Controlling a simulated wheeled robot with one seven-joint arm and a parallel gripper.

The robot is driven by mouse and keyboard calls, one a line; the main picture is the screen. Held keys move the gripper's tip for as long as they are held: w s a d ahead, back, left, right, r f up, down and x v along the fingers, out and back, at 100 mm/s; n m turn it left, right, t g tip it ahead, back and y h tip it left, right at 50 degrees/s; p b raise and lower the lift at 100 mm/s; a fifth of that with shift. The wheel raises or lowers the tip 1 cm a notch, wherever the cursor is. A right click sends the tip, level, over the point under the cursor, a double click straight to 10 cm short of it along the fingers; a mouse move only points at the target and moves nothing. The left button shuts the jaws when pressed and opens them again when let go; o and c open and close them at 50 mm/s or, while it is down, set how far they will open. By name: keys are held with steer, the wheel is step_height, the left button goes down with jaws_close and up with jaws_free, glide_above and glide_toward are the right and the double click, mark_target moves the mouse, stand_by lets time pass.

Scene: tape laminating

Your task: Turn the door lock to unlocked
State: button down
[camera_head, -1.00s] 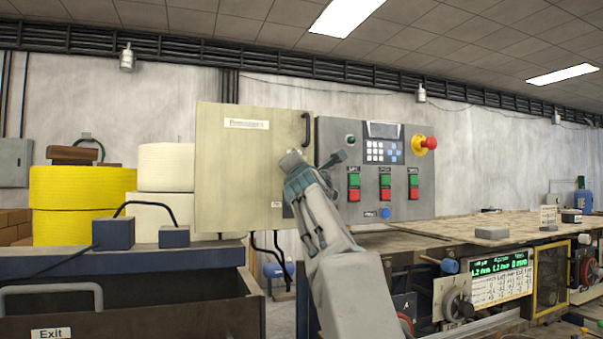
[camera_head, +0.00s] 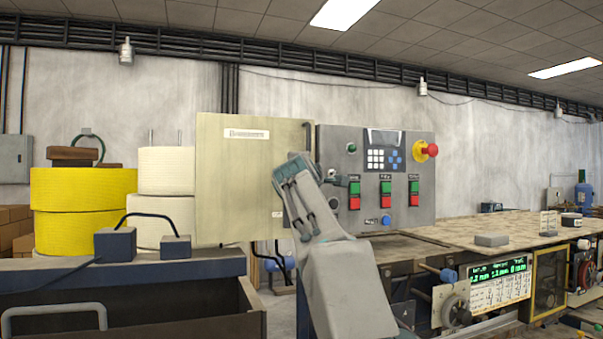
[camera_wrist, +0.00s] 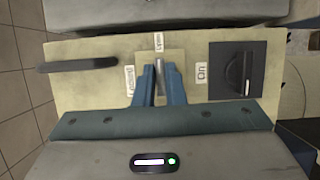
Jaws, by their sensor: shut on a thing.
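The cream cabinet door (camera_head: 235,190) stands at the centre left in the head view. The wrist view shows the door lock (camera_wrist: 160,62) as a small metal knob on a pale plate, in line with the label above it. A second label, which seems to read "Unlock" (camera_wrist: 130,79), lies left of the plate. My gripper (camera_wrist: 160,76) has its two blue fingers on either side of the knob, shut on it. In the head view my gripper (camera_head: 293,168) is at the door's right edge and hides the lock.
A black door handle (camera_wrist: 76,64) lies left of the lock in the wrist view. A black rotary switch (camera_wrist: 237,71) marked "On" lies to the right. The grey control panel (camera_head: 335,160) with buttons and a red emergency stop (camera_head: 432,150) stands right of the door.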

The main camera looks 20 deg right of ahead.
stand_by(0.4)
steer(key=c, duration=1.5)
jaws_free()
steer(key=b+v, duration=0.6)
steer(key=v, duration=0.7)
steer(key=shift+s+a, duration=0.15)
steer(key=shift+s, duration=0.2)
